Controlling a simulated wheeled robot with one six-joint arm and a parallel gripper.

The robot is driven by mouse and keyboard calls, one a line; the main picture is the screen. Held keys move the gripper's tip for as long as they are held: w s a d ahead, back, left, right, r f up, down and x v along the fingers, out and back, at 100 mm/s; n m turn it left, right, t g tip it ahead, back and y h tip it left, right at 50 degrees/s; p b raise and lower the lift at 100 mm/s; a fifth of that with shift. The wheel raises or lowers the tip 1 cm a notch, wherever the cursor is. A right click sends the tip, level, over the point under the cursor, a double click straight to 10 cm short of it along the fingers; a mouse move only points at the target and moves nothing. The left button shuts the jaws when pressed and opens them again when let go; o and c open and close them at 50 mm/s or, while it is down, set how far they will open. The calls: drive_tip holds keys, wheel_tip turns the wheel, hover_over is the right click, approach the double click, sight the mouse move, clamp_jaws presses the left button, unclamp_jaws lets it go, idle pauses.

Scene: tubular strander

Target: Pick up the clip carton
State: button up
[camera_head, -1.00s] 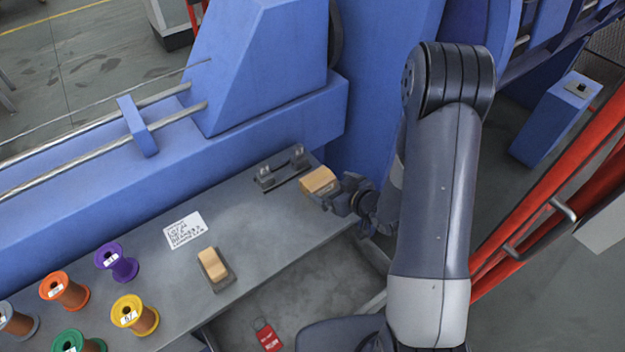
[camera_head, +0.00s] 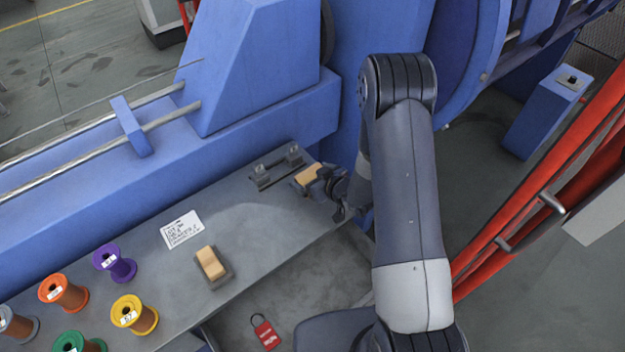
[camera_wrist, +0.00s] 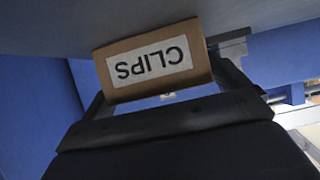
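The clip carton (camera_head: 309,174) is a small tan box near the far right end of the grey bench, partly hidden by my gripper in the head view. In the wrist view the carton (camera_wrist: 155,62) fills the upper middle, with a white label reading CLIPS upside down. My gripper (camera_wrist: 162,85) has a dark finger at each side of the carton, close against its edges; I cannot tell whether they press on it. In the head view my gripper (camera_head: 328,180) reaches the carton from the right. The carton appears to be at the bench top.
A red tag (camera_head: 266,333) lies below. The blue machine (camera_head: 250,140) stands behind; red bars (camera_head: 540,190) are at right.

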drive_tip(key=c, duration=0.9)
drive_tip(key=shift+c, duration=0.5)
drive_tip(key=shift+r, duration=0.15)
